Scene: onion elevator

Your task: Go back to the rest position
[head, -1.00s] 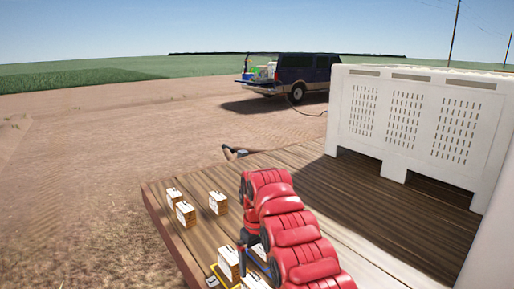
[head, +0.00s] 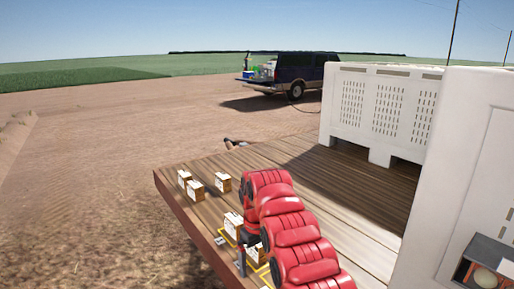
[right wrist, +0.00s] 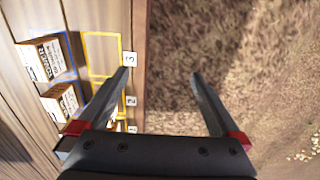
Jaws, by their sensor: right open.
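My right arm, red and jointed, reaches over the wooden platform (head: 290,158) in the head view. My right gripper (head: 241,262) hangs at its end, small and partly hidden by the arm. In the right wrist view the right gripper (right wrist: 160,85) is open, with nothing between its fingers. The fingers are over the platform's edge, one above the boards and one above the ground. My left gripper does not show.
White boxes (head: 223,182) stand on the platform's left part; two boxes (right wrist: 40,58) show beside yellow and blue outlines and numbered tags (right wrist: 131,59). White slotted bins (head: 384,100) stand at right. A dark vehicle (head: 300,70) is parked behind. Bare ground lies left.

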